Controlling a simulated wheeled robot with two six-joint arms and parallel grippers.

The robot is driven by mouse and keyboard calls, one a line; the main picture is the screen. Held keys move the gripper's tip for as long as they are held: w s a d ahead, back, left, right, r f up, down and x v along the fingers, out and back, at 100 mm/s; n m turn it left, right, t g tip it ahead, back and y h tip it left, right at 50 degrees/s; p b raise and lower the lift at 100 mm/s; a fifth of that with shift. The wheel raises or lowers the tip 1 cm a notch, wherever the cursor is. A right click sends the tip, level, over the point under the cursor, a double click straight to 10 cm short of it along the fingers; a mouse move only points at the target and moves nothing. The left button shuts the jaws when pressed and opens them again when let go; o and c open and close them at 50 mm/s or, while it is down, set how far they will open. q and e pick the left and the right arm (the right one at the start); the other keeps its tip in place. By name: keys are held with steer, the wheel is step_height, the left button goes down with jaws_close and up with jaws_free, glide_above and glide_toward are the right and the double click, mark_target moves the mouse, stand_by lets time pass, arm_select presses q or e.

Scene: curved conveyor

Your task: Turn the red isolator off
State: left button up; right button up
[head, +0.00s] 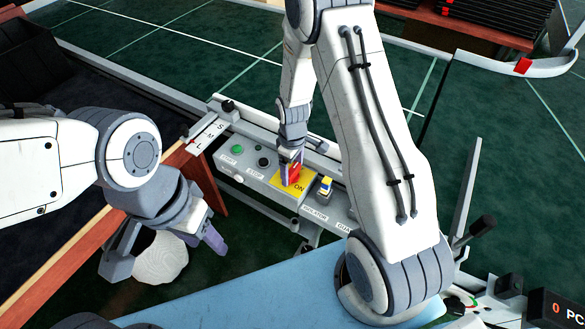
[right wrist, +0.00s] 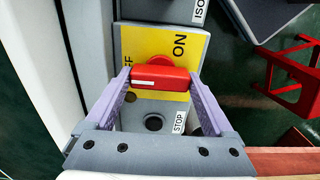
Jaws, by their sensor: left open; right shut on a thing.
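The red isolator handle (head: 294,173) sits on a yellow plate (head: 283,186) on the grey control panel. In the right wrist view the handle (right wrist: 160,77) lies crosswise between the fingers, with a white mark toward its left end. There the plate (right wrist: 145,40) reads ON to the right and a partly hidden OFF to the left. My right gripper (head: 290,156) is shut on the handle; its two fingers (right wrist: 158,90) stand at the handle's ends. My left gripper (head: 166,243) is open and empty, left of the panel.
A wooden-edged table (head: 95,235) lies at the left. A whitish rounded object (head: 160,262) is below my left gripper. A blue surface (head: 270,296) is in front.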

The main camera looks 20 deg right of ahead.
mark_target(292, 170)
steer(key=shift+w, duration=0.1)
steer(key=o, duration=1.1)
step_height(292, 170, up, 11)
steer(key=shift+f, duration=0.2)
